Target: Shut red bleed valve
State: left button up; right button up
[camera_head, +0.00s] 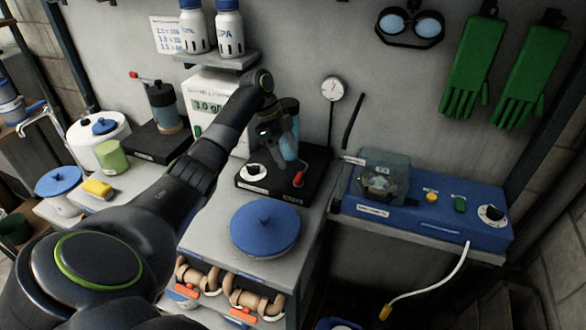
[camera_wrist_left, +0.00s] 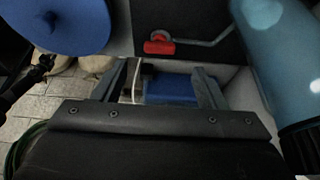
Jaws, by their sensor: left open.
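The red bleed valve (camera_head: 298,179) is a small red lever grip on the front right of a black base unit (camera_head: 262,190). In the left wrist view the red grip (camera_wrist_left: 159,47) sits at the end of a bent metal lever, just beyond the fingertips. My left gripper (camera_head: 277,132) is over the black unit, beside a light blue cylinder (camera_head: 289,149) and above the valve. In the wrist view its two fingers (camera_wrist_left: 170,82) are spread, with nothing seen held between them. My arm hides part of the unit's back. My right gripper is in neither view.
A blue round lid (camera_head: 265,228) lies on the counter in front. The light blue cylinder stands close at the wrist view's right (camera_wrist_left: 275,60). A blue control box (camera_head: 430,210) with a white hose is to the right. A wall gauge (camera_head: 332,88) hangs behind.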

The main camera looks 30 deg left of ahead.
pick_arm(q)
jog(key=w+v, duration=0.1)
jog(key=v, duration=0.9)
jog(key=shift+s+a+r+p, duration=0.2)
jog(key=shift+s+p, duration=0.15)
jog(key=shift+s, duration=0.15)
